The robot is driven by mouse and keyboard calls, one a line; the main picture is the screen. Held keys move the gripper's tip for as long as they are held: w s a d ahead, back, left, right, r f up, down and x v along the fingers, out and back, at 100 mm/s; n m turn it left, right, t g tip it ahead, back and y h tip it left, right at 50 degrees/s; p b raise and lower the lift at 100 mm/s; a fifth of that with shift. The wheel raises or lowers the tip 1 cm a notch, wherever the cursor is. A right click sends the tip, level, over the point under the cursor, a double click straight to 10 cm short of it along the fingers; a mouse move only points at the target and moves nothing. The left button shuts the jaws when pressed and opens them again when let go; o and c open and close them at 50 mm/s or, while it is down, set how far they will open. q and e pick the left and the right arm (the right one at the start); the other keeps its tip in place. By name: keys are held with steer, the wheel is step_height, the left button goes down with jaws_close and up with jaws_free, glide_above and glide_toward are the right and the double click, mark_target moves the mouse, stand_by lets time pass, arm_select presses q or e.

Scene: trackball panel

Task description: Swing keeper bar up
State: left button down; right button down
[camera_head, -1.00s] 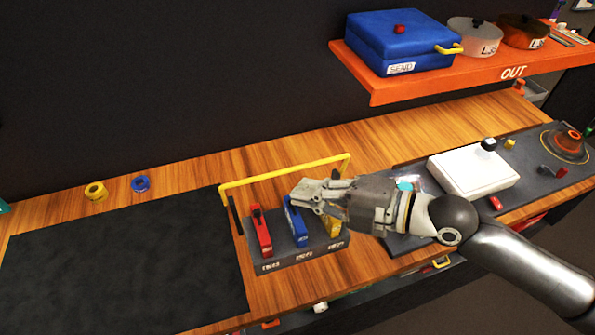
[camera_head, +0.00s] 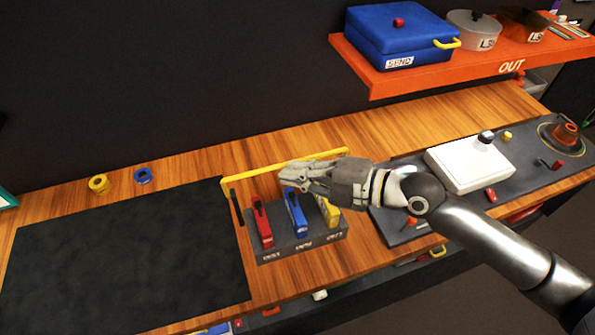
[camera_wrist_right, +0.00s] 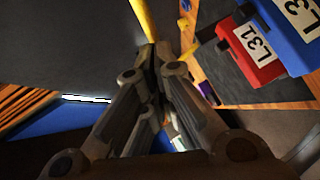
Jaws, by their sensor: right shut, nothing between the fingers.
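The yellow keeper bar (camera_head: 250,173) spans above the back of a dark rack (camera_head: 290,245) holding red (camera_head: 262,224), blue (camera_head: 296,214) and yellow (camera_head: 333,212) handled blocks. My right gripper (camera_head: 283,174) is shut and empty, with its fingertips at the bar, in front of its middle. In the right wrist view the closed fingertips (camera_wrist_right: 153,55) lie at the end of the visible stretch of yellow bar (camera_wrist_right: 142,18). I cannot tell whether they touch. The hand hides part of the bar. My left gripper is not in view.
A black mat (camera_head: 120,265) lies left of the rack. Yellow (camera_head: 99,184) and blue (camera_head: 143,176) rings sit behind it. A dark panel with a white box (camera_head: 470,165) stands right. An orange shelf (camera_head: 450,75) with a blue case (camera_head: 400,35) is at the back.

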steer(key=shift+w+a+r+m+g+h, duration=0.2)
steer(key=shift+w+r+m+g+h, duration=0.1)
steer(key=shift+w+r, duration=0.2)
steer(key=w, duration=0.1)
steer(key=w+a+m+g+h+b, duration=0.1)
steer(key=w, duration=0.1)
steer(key=shift+w+r, duration=0.1)
steer(key=shift+w, duration=0.05)
steer(key=shift+w+r, duration=0.1)
steer(key=shift+r, duration=0.15)
steer(key=shift+r, duration=0.1)
